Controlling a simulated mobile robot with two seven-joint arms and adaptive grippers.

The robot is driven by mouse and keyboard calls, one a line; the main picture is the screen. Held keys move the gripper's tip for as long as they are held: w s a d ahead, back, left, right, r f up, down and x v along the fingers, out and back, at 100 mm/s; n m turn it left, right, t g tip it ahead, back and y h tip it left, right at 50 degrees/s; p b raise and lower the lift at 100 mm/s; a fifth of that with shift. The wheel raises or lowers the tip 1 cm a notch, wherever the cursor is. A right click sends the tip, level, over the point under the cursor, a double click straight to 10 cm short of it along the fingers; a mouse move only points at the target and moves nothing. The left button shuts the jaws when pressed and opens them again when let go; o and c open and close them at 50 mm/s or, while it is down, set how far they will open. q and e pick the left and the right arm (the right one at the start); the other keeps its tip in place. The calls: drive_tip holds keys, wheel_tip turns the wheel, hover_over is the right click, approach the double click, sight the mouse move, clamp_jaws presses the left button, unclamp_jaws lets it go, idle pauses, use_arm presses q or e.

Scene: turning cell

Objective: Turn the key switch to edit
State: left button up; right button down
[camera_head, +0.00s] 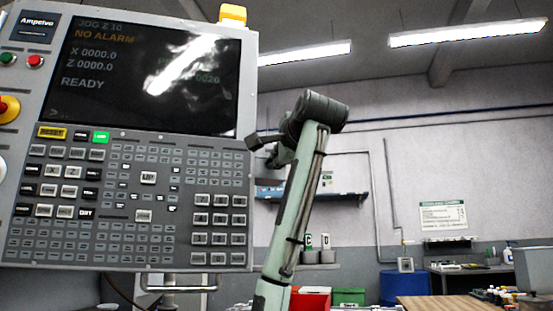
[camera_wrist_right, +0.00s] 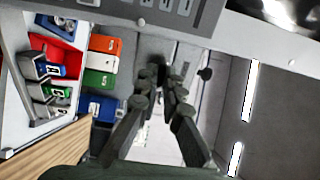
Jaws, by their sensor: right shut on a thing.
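The control panel (camera_head: 246,100) fills the left of the head view, with a lit screen (camera_head: 150,75) reading JOG, NO ALARM and READY. My right gripper (camera_head: 256,142) is at the panel's right edge, with its fingers pointing left. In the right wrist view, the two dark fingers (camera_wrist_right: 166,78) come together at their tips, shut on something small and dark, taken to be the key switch. The fingers hide nearly all of it, so its shape and position cannot be read. My left gripper is in neither view.
A yellow cap (camera_head: 232,15) tops the panel. Below its right side are a red bin (camera_head: 309,299) and a green bin (camera_head: 348,296). A blue drum (camera_head: 403,288) and a wooden table (camera_head: 440,303) stand further right. The space right of my arm is open.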

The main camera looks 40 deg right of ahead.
idle(0.4)
drive_tip(key=c, duration=1.7)
unclamp_jaws()
drive_tip(key=v, duration=1.2)
